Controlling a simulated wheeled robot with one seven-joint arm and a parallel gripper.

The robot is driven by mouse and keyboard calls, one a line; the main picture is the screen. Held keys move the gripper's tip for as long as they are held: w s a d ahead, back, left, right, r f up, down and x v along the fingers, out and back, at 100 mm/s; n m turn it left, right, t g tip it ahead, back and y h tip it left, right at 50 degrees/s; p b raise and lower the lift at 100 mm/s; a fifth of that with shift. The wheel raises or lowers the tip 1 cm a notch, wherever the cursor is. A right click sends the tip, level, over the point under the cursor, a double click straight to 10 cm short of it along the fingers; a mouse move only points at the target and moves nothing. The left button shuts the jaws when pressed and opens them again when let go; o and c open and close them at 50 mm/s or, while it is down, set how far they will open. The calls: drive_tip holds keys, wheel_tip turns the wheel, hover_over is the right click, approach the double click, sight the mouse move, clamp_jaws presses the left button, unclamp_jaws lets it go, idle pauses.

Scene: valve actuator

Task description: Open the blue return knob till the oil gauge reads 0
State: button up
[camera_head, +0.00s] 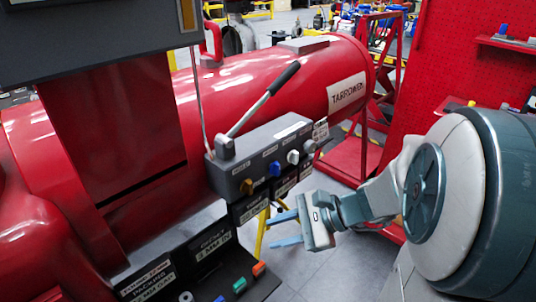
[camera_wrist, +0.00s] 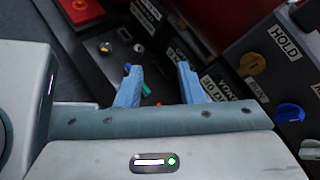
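The blue knob (camera_head: 274,169) is on the front of the grey valve block (camera_head: 262,152), between a yellow knob and a white one. It also shows at the right edge of the wrist view (camera_wrist: 289,112). My gripper (camera_head: 286,229) is below and to the right of the block, clear of the knob. In the wrist view its two blue fingers (camera_wrist: 157,68) are apart with nothing held between them; the blue knob lies to their right. I cannot make out an oil gauge or its reading in either view.
The yellow knob (camera_head: 247,186) and white knob (camera_head: 293,157) are close beside the blue one. A long lever (camera_head: 262,101) rises from the block. A red cylinder (camera_head: 295,75) is behind. Open floor lies under my gripper.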

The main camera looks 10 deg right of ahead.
drive_tip(key=w+d+f+m+t+y+b, duration=0.1)
drive_tip(key=w+d+m+t+b, duration=0.1)
drive_tip(key=w+d+m+t, duration=0.35)
drive_tip(key=m+t+h+b, duration=0.1)
drive_tip(key=m+t+h, duration=0.1)
drive_tip(key=m+t, duration=0.5)
approach(280, 168)
drive_tip(key=shift+m+g, duration=0.25)
drive_tip(key=shift+g, duration=0.3)
drive_tip(key=x, duration=0.5)
drive_tip(key=r+x, duration=0.1)
drive_tip(key=x, duration=0.2)
drive_tip(key=shift+w+p, duration=0.2)
drive_tip(key=shift+p, duration=0.1)
clamp_jaws()
